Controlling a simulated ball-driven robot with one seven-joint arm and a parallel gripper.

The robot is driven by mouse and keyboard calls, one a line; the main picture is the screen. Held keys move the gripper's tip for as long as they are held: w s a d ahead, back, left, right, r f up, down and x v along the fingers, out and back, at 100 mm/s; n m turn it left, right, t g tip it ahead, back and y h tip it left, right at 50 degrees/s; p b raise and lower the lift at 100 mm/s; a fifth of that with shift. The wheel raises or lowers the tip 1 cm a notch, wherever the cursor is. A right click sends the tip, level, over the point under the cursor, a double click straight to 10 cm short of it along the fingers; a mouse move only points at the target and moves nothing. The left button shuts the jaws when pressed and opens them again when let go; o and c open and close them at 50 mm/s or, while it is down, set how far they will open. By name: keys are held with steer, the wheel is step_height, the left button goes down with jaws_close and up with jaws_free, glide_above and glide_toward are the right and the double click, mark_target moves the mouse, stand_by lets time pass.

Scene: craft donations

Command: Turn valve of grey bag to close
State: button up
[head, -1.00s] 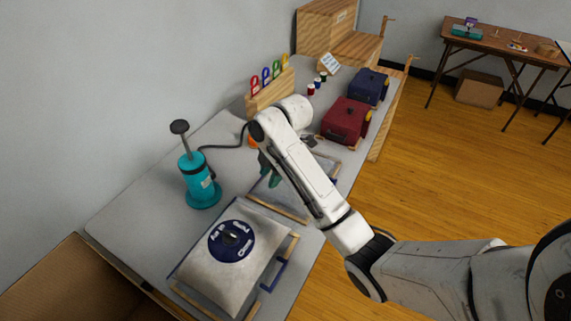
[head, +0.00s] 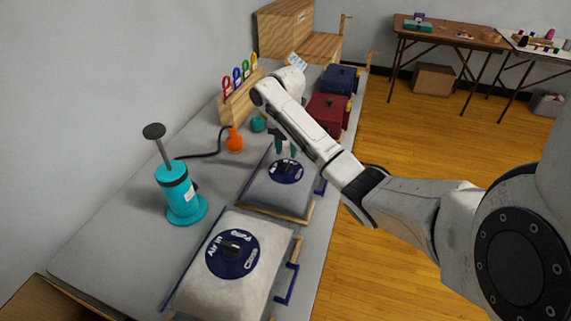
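Two bags lie in frames on the long table. The nearer bag (head: 215,290) is pale silver-grey, with a round blue valve plate (head: 232,254) lettered "Air in" and "Close" and a black knob. The farther bag (head: 265,190) is grey, with a similar blue valve plate (head: 286,172) and dark knob. My gripper (head: 286,150) has teal fingers pointing down just above the farther bag's valve. The fingers look apart with nothing between them. Whether they touch the knob is too small to tell.
A teal hand pump (head: 180,195) stands left, its black hose running to an orange nozzle (head: 235,140). A wooden rack (head: 238,98) with coloured tags stands behind. Red (head: 327,113) and blue (head: 340,80) bags lie farther along. Floor (head: 400,140) to the right is clear.

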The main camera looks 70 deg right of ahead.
mark_target(286, 163)
steer(key=shift+f, duration=2.4)
jaws_close()
